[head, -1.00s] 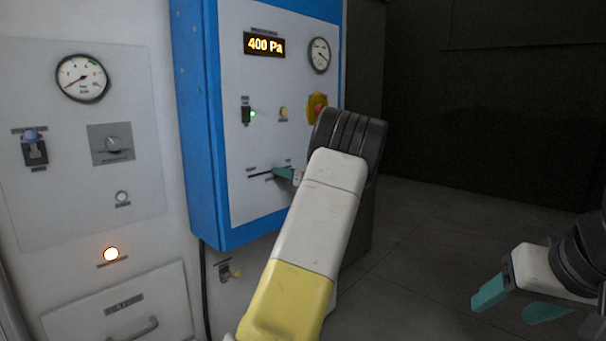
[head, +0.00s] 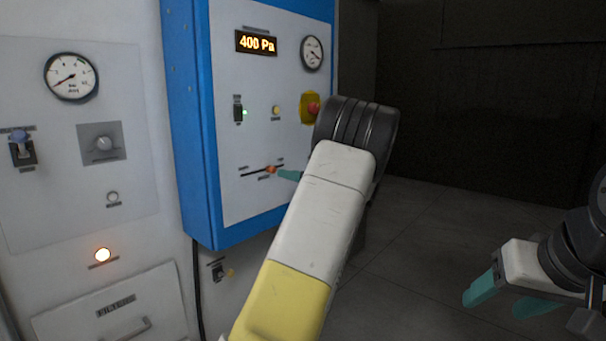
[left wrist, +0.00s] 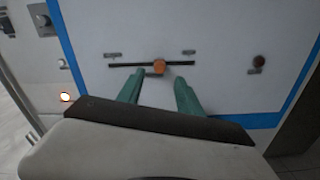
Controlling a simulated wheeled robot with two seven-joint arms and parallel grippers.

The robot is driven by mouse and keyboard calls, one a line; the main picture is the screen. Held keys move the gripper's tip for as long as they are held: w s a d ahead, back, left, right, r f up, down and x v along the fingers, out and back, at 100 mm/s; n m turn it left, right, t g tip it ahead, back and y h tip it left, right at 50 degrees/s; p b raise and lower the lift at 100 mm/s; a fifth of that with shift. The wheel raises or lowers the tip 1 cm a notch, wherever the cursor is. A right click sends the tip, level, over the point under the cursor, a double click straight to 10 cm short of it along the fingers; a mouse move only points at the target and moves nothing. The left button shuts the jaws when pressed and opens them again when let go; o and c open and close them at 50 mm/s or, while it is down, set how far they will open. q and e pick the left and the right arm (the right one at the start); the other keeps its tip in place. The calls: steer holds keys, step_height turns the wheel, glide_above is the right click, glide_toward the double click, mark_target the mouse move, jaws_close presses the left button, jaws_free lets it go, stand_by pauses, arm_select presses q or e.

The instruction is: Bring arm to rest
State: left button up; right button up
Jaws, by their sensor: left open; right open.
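My left arm reaches across the middle of the head view to a blue-framed control panel (head: 230,200). My right gripper (head: 493,304) is open and empty at the lower right.
The panel has a 400 Pa display (head: 256,43), a gauge (head: 312,53) and a red-and-yellow button (head: 312,107) close by my left wrist. A white cabinet (head: 150,190) with a lit orange lamp (head: 103,255) stands left. The floor (head: 415,225) on the right looks clear.

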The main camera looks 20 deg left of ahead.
arm_select(q)
steer(key=shift+s+d, duration=0.15)
steer(key=shift+d, duration=0.2)
steer(key=shift+a, duration=0.1)
steer(key=s+a+f+n+g+h, duration=0.1)
steer(key=s+f+n+g+h, duration=0.2)
steer(key=s+n, duration=0.45)
steer(key=s+f+n+g+h, duration=0.1)
steer(key=s+f+n+h, duration=0.4)
steer(key=s, duration=0.6)
steer(key=s+d+r+n+t+h, duration=0.3)
steer(key=s+d+n+h, duration=0.7)
steer(key=s+d, duration=0.9)
steer(key=shift+s+r+n+h, duration=0.4)
steer(key=shift+s+r+n, duration=0.25)
steer(key=shift+n, duration=0.5)
